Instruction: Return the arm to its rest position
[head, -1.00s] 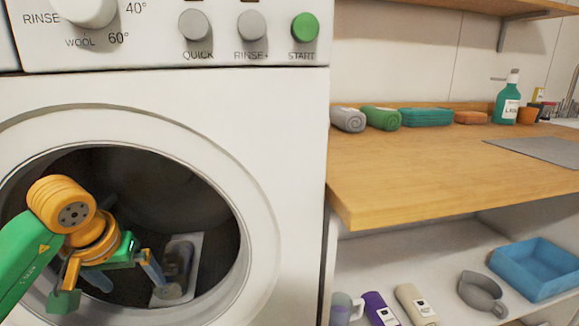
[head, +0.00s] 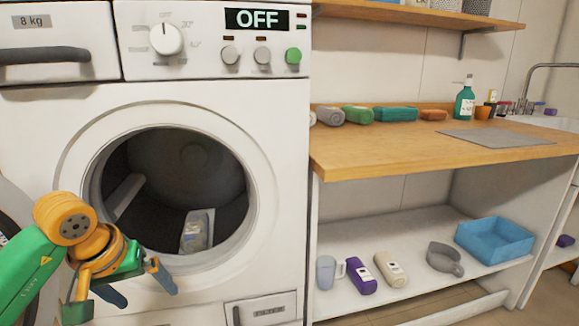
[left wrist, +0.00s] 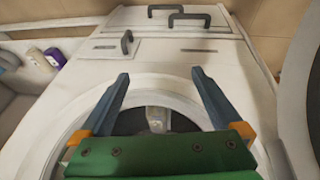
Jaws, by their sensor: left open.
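My left gripper (head: 138,289) is open and empty, its arm bent in from the left edge. In the head view it overlaps the lower left of the washing machine's (head: 275,160) round door opening. In the left wrist view the two spread blue fingers (left wrist: 160,78) frame the opening, with nothing between them. Inside the dark drum (head: 200,160) lies a pale, greyish item (head: 197,231), also seen in the left wrist view (left wrist: 157,118); I cannot tell what it is. My right gripper is not in view.
The open door (head: 8,235) is at the left edge. To the right, a wooden counter (head: 400,158) holds rolled towels (head: 357,115) and a green bottle (head: 465,101). The shelf below holds a mug (head: 326,272), a purple bottle (head: 361,276), a cream bottle (head: 390,269) and a blue tray (head: 494,240).

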